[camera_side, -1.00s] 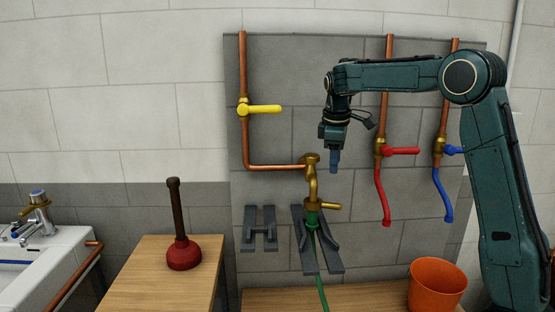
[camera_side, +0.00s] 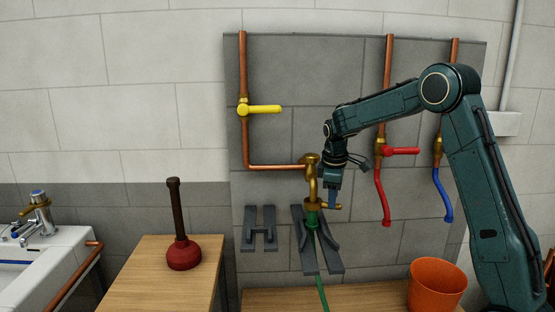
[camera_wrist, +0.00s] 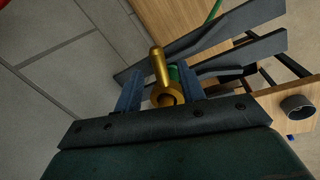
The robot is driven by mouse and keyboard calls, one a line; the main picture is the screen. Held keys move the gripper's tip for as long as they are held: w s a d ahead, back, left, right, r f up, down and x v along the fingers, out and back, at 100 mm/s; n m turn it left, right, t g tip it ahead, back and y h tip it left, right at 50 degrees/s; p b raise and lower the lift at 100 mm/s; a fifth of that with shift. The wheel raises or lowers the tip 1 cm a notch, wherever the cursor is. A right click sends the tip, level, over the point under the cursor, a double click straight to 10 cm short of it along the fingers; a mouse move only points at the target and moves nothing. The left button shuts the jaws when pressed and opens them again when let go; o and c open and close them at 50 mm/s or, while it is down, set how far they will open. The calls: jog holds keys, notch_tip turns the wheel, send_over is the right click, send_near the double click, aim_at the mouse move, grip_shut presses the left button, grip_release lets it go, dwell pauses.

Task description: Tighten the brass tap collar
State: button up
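The brass tap collar (camera_side: 313,205) sits at the lower end of the brass spout (camera_side: 312,180), with a short side handle (camera_side: 332,206) pointing right. The green hose end (camera_side: 312,219) is just below it. My gripper (camera_side: 333,203) points down at the handle, just right of the collar. In the wrist view, my gripper's two blue fingers (camera_wrist: 159,88) stand apart, with brass tap parts (camera_wrist: 161,72) between them. Whether either finger touches the brass cannot be told. Part of the handle is hidden behind my fingers in the side view.
Grey brackets (camera_side: 328,255) flank the hose, with a second grey bracket (camera_side: 260,230) to the left. A red-handled valve (camera_side: 402,151) and a blue hose (camera_side: 442,195) are on the right. An orange bucket (camera_side: 437,288) stands on the wooden bench. A plunger (camera_side: 183,255) stands left.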

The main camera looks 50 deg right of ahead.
jog(key=shift+d+f, duration=0.15)
jog(key=shift+f, duration=0.8)
jog(key=shift+c, duration=0.4)
grip_shut()
